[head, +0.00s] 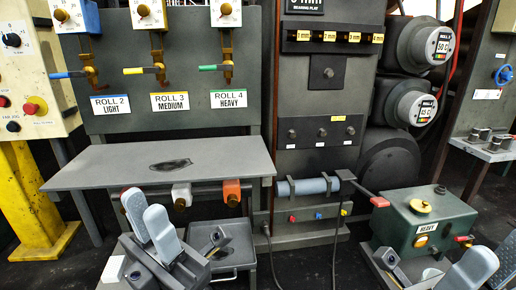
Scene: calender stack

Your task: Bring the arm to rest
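My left gripper (145,210) is low at the left of the head view, in front of the grey bench. Its two pale grey finger pads point up and overlap in the picture, so the gap between them is unclear. I see no object held there. My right gripper (488,265) is at the lower right corner, partly cut off by the frame edge. Its pale pads show in front of the green box, and its opening cannot be judged.
A grey bench (100,172) with a dark patch stands behind my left gripper. Above it are coloured levers and labels for rolls 2, 3 and 4 (228,98). A grey tray (232,245) is below. A green box (405,225) stands right, a yellow post (30,200) left.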

